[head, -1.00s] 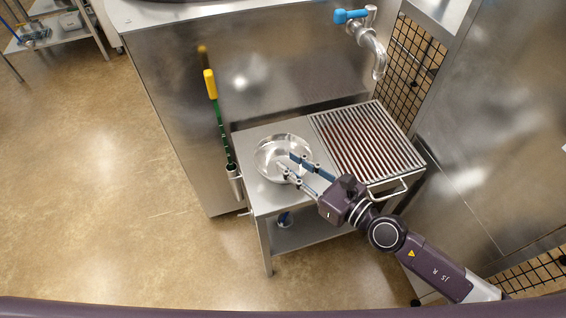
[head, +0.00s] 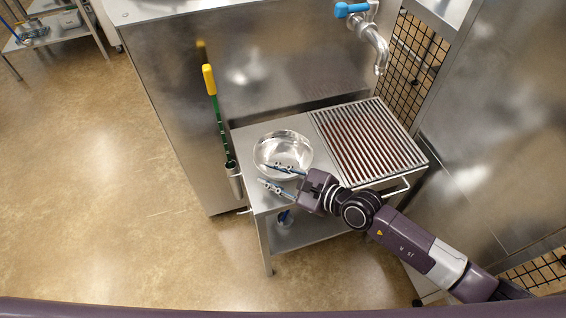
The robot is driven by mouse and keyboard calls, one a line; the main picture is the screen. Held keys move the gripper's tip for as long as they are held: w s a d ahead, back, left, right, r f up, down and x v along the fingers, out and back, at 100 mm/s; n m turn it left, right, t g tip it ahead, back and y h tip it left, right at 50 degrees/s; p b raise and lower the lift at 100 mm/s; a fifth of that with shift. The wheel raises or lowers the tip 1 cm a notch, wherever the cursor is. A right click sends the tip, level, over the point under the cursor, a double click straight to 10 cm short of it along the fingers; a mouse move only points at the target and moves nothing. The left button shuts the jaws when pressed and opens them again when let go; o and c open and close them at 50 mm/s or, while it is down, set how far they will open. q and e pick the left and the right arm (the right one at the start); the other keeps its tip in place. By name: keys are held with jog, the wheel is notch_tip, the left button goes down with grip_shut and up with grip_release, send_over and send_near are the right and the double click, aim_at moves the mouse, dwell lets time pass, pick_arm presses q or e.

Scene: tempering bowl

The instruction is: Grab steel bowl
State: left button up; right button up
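The steel bowl (head: 284,147) is shiny, round and upright on the left part of a low steel stand, and looks empty. My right gripper (head: 264,175) reaches in from the lower right, at the bowl's near side. Its two fingers are apart. The upper finger overlaps the inside of the bowl near its front rim, and the lower finger is outside, in front of the bowl. I cannot tell whether either finger touches the bowl. My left gripper is not in view.
A slatted grate (head: 366,140) fills the right part of the stand, with a handle (head: 398,190) at its front. A green stick with a yellow grip (head: 209,80) stands left of the stand. A tap (head: 374,45) hangs above. Floor at the left is clear.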

jog(key=shift+c, duration=0.4)
grip_shut()
